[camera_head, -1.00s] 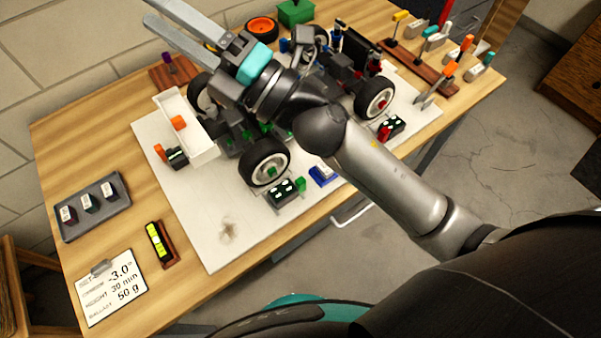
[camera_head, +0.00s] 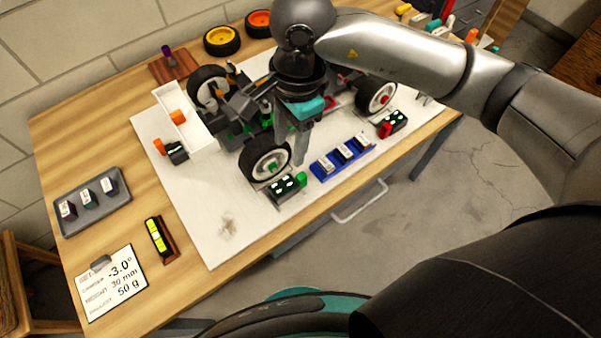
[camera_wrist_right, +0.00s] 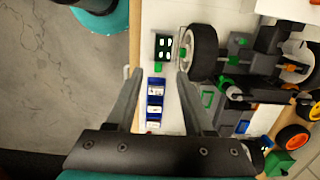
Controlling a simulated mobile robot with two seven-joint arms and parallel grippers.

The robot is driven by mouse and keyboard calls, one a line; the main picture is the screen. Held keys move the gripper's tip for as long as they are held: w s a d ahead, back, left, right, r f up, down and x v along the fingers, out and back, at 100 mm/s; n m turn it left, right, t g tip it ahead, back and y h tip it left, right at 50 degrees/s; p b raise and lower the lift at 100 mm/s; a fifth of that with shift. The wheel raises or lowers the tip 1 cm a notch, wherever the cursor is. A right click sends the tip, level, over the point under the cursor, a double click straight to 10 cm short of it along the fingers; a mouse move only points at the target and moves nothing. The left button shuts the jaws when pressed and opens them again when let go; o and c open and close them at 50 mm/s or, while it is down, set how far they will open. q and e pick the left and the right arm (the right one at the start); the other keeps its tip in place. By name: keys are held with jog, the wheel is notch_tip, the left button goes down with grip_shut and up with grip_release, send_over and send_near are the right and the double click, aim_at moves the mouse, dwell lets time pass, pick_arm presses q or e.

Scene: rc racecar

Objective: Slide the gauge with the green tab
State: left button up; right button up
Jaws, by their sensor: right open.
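The gauge with the green tab (camera_head: 284,189) is a dark block with white markings on the white board, next to the car's front near wheel. Its green tab (camera_head: 301,179) stands at its right end. In the wrist view the gauge (camera_wrist_right: 163,46) lies just beyond the fingertips, with its green tab (camera_wrist_right: 158,67) on the near side. My right gripper (camera_head: 291,152) points down between the car's near wheels, above and behind the tab. In the wrist view its fingers (camera_wrist_right: 160,74) are apart, with nothing held. My left gripper is out of view.
The car's front near wheel (camera_head: 265,159) is close beside my right gripper. A blue tray (camera_head: 317,171) with several small blocks lies right of the gauge. A similar gauge with a red tab (camera_head: 386,131) stands farther right. The board's front left (camera_head: 215,240) is bare.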

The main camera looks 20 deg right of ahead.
aim_at(302, 175)
jog(key=shift+h, duration=0.6)
jog(key=f+b, duration=0.1)
jog(key=f, duration=0.3)
jog(key=d+f, duration=0.1)
jog(key=f, duration=0.4)
jog(key=d+f+b, duration=0.1)
jog(key=f, duration=0.4)
jog(key=shift+w+d+f+b, duration=0.15)
jog(key=shift+w+b, duration=0.15)
jog(key=shift+w, duration=0.1)
jog(key=shift+f, duration=0.35)
grip_shut()
jog(key=shift+w, duration=0.1)
